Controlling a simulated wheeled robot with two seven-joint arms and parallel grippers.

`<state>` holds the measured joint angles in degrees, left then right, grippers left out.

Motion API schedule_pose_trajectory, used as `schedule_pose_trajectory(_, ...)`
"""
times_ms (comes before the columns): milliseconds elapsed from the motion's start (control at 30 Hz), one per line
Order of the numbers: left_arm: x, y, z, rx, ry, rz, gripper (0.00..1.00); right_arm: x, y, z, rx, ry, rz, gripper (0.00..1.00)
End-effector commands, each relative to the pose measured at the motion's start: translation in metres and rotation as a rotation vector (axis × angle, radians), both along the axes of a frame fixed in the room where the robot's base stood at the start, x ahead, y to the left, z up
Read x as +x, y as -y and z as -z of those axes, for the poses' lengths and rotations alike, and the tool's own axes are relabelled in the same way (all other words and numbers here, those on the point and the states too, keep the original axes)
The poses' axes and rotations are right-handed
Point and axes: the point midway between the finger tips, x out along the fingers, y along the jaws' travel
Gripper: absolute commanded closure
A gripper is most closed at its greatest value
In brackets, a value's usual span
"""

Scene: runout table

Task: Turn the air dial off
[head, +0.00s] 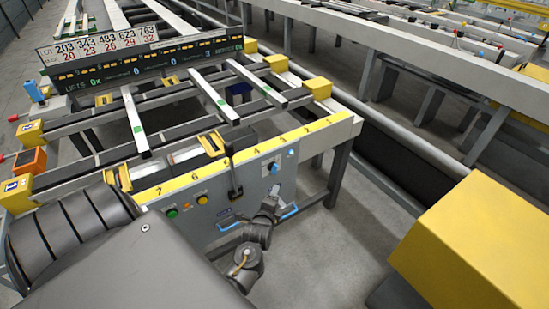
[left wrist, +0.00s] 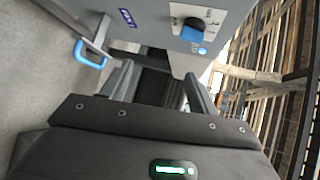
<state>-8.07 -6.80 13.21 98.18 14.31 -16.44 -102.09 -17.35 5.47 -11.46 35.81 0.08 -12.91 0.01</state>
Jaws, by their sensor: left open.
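The air dial (head: 273,168) is on the grey front panel of the table in the head view. In the left wrist view the dial (left wrist: 193,29) has a dark knob and a blue block on a white plate with small markings, too small to read. My left gripper (head: 277,191) is just below the dial in the head view, near the panel. My right gripper is not in view.
Blue handles (head: 290,210) stick out low on the panel; one also shows in the left wrist view (left wrist: 88,55). A black lever (head: 234,178) and green and yellow buttons (head: 172,211) sit left of the dial. A yellow box (head: 480,240) stands at right. Floor between is clear.

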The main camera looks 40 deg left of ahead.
Motion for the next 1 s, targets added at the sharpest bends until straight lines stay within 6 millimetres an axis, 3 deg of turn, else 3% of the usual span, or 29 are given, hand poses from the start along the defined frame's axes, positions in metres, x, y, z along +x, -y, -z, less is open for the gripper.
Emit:
schedule_pose_trajectory(100,0.001,-0.016,-0.032,0.103,0.018,-0.017,0.40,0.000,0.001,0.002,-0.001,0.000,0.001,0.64)
schedule_pose_trajectory(233,0.001,-0.021,-0.043,0.141,0.020,-0.022,0.40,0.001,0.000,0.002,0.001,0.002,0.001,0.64)
schedule_pose_trajectory(467,0.013,-0.028,-0.040,0.143,0.019,-0.021,0.40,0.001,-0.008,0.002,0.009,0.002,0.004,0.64)
schedule_pose_trajectory(800,0.066,-0.057,-0.024,0.141,0.019,-0.020,0.40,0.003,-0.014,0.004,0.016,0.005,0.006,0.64)
schedule_pose_trajectory(1000,0.086,-0.069,-0.018,0.140,0.019,-0.020,0.40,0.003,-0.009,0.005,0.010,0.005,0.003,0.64)
